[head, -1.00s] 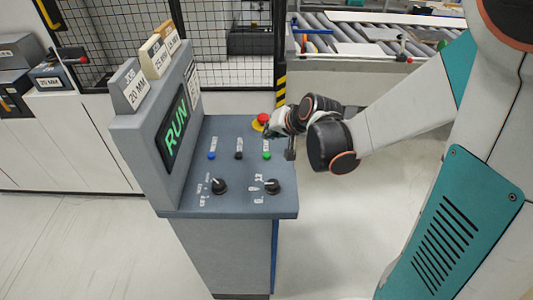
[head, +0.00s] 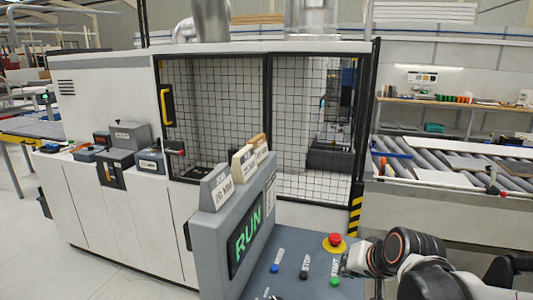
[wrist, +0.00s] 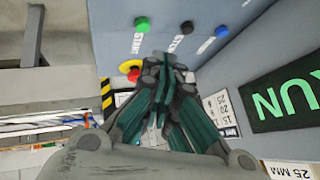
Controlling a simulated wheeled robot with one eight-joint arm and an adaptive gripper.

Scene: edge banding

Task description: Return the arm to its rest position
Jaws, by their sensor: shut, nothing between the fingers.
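My arm reaches in from the lower right in the head view. My gripper (head: 352,262) is over the right edge of the grey control console (head: 215,240), beside the green START button (head: 334,281) and the red emergency stop (head: 334,241). In the wrist view my gripper (wrist: 168,68) has its fingers together with nothing between them. The green button (wrist: 142,24), black STOP button (wrist: 187,27) and blue button (wrist: 222,31) lie beyond the fingertips. The red stop is partly hidden by the fingers there. The console screen reads RUN in green.
A fenced machine (head: 210,110) with a mesh guard stands behind the console. A roller conveyor (head: 450,165) with boards is at the right. Label blocks (head: 243,163) stand on the console's top. Open floor (head: 30,260) shows at the left.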

